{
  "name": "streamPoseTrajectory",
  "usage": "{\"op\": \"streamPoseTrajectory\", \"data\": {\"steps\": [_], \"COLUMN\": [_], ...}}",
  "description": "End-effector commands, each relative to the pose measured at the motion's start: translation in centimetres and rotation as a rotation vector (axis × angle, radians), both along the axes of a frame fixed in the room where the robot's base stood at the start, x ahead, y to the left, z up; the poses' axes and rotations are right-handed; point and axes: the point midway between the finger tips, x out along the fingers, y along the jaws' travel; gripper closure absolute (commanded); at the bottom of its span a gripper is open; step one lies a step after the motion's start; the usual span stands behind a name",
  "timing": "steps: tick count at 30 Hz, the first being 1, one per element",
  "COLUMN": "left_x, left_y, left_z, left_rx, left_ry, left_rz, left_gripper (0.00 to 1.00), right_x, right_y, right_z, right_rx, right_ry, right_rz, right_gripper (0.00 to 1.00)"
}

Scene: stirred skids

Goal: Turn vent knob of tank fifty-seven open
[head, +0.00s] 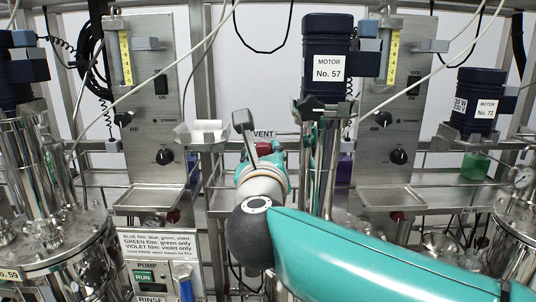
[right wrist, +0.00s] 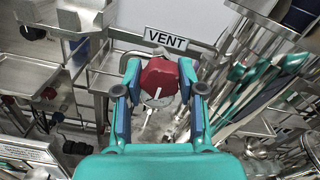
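The red vent knob (right wrist: 160,76) sits below the VENT label (right wrist: 166,39) in the right wrist view, a white pointer line on its face. In the head view, the knob (head: 263,148) is partly covered by my right gripper (head: 262,160), under the VENT sign (head: 264,134). The motor marked No. 57 (head: 327,35) stands just right of it. The tank below is largely hidden by my right arm. My left gripper is out of view.
Steel panels with dials (head: 164,157) and (head: 398,156) stand on both sides of the knob. A tray (head: 202,136) sits close to its left. Steel tubes under the motor are close on the right. Tank 59's lid (head: 85,245) is at the lower left.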

Motion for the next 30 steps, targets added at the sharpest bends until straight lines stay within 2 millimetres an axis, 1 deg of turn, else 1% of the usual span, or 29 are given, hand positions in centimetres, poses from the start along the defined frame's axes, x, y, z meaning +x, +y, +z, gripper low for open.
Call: {"op": "streamPoseTrajectory", "data": {"steps": [1, 5, 6, 7, 9, 17, 23, 30], "left_x": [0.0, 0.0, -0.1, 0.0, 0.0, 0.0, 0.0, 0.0], "left_y": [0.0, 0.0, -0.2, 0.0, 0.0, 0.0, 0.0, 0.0], "left_z": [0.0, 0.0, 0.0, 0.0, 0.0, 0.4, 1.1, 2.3], "left_rx": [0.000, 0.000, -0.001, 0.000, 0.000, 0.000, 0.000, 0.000], "left_ry": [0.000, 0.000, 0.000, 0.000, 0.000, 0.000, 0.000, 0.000], "left_rz": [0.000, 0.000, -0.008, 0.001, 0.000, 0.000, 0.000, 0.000], "left_gripper": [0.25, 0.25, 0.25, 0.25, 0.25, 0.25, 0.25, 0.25], "right_x": [0.0, 0.0, 0.0, 0.0, 0.0, 0.0, 0.0, 0.0], "right_y": [0.0, 0.0, -1.5, -0.9, -0.4, -0.1, -0.1, -0.1], "right_z": [0.0, 0.0, 0.1, 0.0, 0.0, 0.1, 0.3, 0.4], "right_rx": [0.000, 0.000, 0.001, 0.001, -0.001, -0.052, -0.164, -0.368], "right_ry": [0.000, 0.000, 0.000, 0.000, 0.000, 0.000, -0.001, -0.002], "right_rz": [0.000, 0.001, -0.006, -0.002, -0.002, -0.003, -0.002, 0.000], "right_gripper": [0.74, 0.96, 1.00, 1.00, 1.00, 1.00, 1.00, 1.00]}}
